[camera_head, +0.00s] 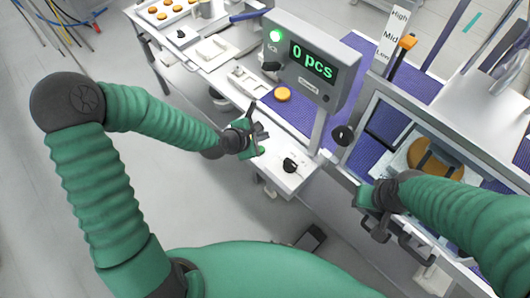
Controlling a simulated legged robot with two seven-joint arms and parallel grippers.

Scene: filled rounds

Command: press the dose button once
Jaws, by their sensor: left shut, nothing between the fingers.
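A grey display unit (312,85) stands at the back and reads "0 pcs" in green. It has a lit green lamp (275,36) and a small dark button (325,99) on its face. A black knob-like button (289,165) sits on a white plate in front of the unit; I cannot read which control is the dose button. My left gripper (257,136) is shut and empty, to the left of and apart from that black button. My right gripper (376,207) is at the right, by the front of the machine; its fingers are unclear.
An orange-brown round piece (283,94) lies on the purple belt (300,121). A black knob (342,135) is beside the display's post. A framed window (385,127) and a large round item (434,158) are at the right. A tray of round pieces (160,16) is at the upper left.

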